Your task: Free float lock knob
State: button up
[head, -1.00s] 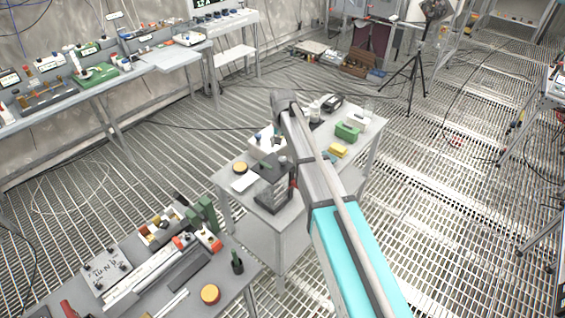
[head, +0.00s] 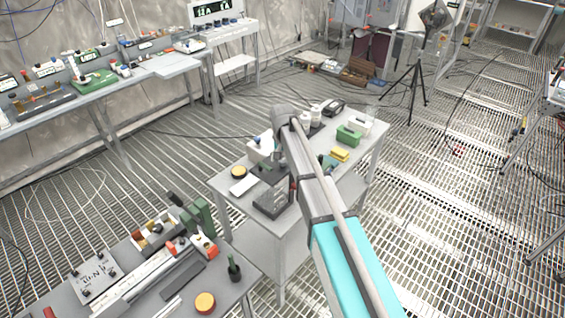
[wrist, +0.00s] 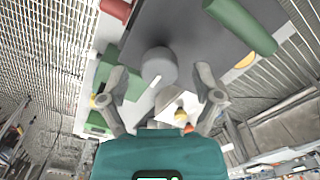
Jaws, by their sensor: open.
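A round grey knob (wrist: 159,66) shows in the wrist view, in front of a dark grey plate (wrist: 195,25). A short white bar lies just below the knob; I cannot tell if it is part of it. My gripper (wrist: 161,78) is open, one finger on each side of the knob with gaps visible. I cannot tell how far the fingertips are from it in depth. In the head view my arm reaches over the middle table (head: 290,232) to a dark device (head: 273,198). The gripper is not clear there.
A green cylinder (wrist: 240,22) and a red cylinder (wrist: 117,9) stand close to the knob. A green block (head: 348,135), a yellow block (head: 340,154) and a round yellow-topped item (head: 238,172) sit on the table. Another bench with an orange-yellow disc (head: 205,302) is at lower left.

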jog(key=shift+f, duration=0.1)
jog(key=shift+c, duration=0.2)
grip_shut()
dwell(0.4)
jog(key=shift+m, duration=2.2)
jog(key=shift+o, duration=0.2)
grip_release()
